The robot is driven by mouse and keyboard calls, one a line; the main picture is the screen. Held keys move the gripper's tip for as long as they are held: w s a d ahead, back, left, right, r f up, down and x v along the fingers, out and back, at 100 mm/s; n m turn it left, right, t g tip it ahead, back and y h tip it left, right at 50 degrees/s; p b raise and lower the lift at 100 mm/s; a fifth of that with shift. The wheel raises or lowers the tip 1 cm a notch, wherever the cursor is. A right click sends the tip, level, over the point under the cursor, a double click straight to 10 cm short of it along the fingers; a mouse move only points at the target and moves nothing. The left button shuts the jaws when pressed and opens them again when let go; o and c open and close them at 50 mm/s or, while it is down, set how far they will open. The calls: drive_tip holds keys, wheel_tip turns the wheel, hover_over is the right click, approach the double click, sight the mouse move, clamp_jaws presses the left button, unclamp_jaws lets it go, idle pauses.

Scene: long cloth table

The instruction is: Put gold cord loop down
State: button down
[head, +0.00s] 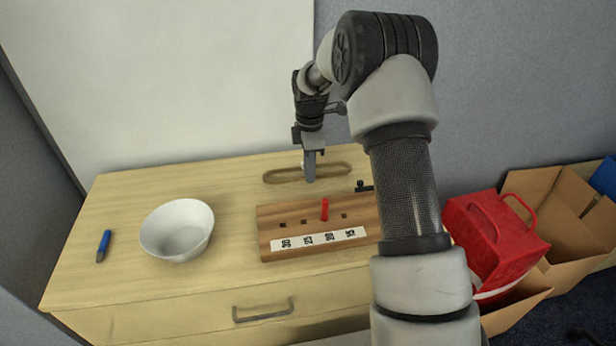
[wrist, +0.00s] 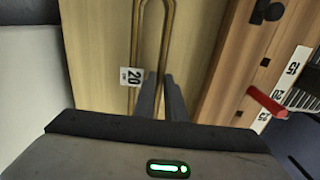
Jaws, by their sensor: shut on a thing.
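The gold cord loop (head: 333,164) is a long, narrow ring behind the wooden board, level and at or just above the table top. My gripper (head: 309,179) points down at the loop's near side, its fingers shut on the cord. In the wrist view the loop (wrist: 137,35) runs up from between my fingers (wrist: 163,80), its two strands nearly parallel. I cannot tell whether the cord touches the table.
The wooden board (head: 267,227) has holes, a number strip (head: 318,238) and an upright red peg (head: 324,209). A small black piece (head: 362,186) is at its back right. A red bag (head: 490,240) is right, off the table.

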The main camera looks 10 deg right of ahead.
drive_tip(key=shift+f, duration=0.8)
drive_tip(key=shift+f, duration=0.1)
drive_tip(key=c, duration=1.8)
unclamp_jaws()
